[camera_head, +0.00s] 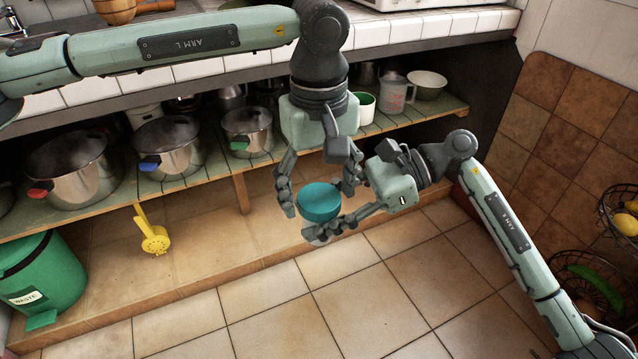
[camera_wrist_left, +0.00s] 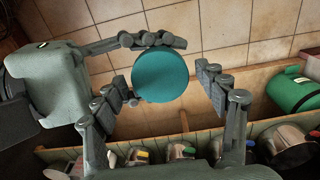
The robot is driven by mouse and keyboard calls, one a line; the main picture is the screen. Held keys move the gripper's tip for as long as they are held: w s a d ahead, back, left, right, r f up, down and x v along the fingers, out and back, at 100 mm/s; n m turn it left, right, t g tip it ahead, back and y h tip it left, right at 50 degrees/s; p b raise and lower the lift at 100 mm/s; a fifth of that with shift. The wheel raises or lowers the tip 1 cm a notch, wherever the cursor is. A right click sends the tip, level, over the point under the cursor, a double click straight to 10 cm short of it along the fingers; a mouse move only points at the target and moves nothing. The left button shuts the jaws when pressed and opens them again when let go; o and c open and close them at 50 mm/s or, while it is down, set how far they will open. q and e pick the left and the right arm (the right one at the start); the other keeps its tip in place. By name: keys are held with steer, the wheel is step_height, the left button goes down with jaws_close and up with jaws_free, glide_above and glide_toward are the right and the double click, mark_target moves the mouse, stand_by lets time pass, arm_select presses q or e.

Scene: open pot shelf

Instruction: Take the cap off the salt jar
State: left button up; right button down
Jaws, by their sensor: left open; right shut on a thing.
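The salt jar's round teal cap (camera_head: 320,201) is in mid-air in front of the shelf. The jar's body is mostly hidden beneath the cap and behind fingers. My right gripper (camera_head: 342,213) reaches in from the right and is shut on the jar, its fingers around it below the cap. My left gripper (camera_head: 318,196) points down from above and is open, with a finger on either side of the cap. In the left wrist view the cap (camera_wrist_left: 160,77) shows as a full disc between the left fingers, with gaps on both sides.
A green waste bin (camera_head: 45,275) is at left; a yellow utensil (camera_head: 153,237) hangs nearby. A wire basket (camera_head: 590,280) is at right. The tiled floor is clear.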

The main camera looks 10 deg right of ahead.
arm_select(q)
steer(key=shift+c, duration=0.6)
steer(key=c, duration=1)
steer(key=o, duration=1.2)
step_height(320, 180, up, 8)
steer(key=shift+f, duration=0.1)
steer(key=shift+c, duration=0.4)
steer(key=shift+f, duration=3.9)
